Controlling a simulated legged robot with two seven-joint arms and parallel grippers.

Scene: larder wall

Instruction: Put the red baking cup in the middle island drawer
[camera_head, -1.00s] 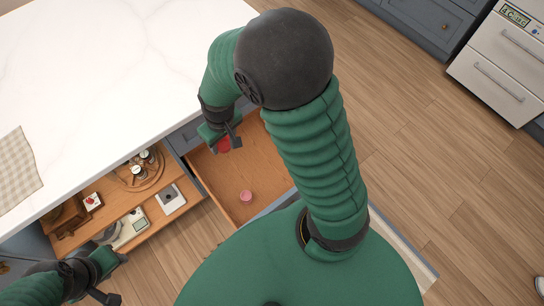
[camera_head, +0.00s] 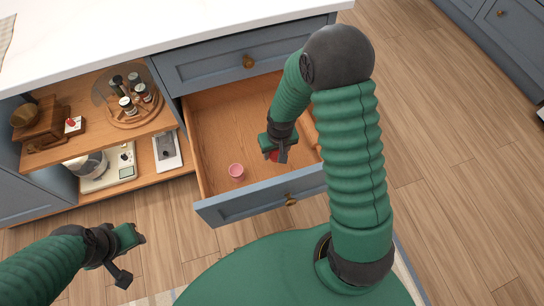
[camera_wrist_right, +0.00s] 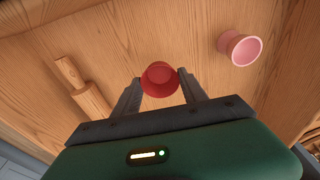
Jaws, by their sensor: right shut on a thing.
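The red baking cup (camera_wrist_right: 160,80) is held between the two fingers of my right gripper (camera_wrist_right: 160,92) in the right wrist view. In the head view my right gripper (camera_head: 279,153) is over the open island drawer (camera_head: 215,125), and only a bit of the red cup (camera_head: 273,156) shows beside its fingers. I cannot tell whether the cup touches the drawer floor. The drawer is pulled out below a shut drawer. My left gripper (camera_head: 128,258) is open and empty at the lower left, away from the drawer.
A pink cup (camera_head: 236,171) stands in the drawer near its front, left of my right gripper. A wooden rolling pin (camera_head: 311,135) lies at the drawer's right. Open shelves (camera_head: 150,135) at the left hold jars, a scale and a mixing bowl. The drawer's back left is bare.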

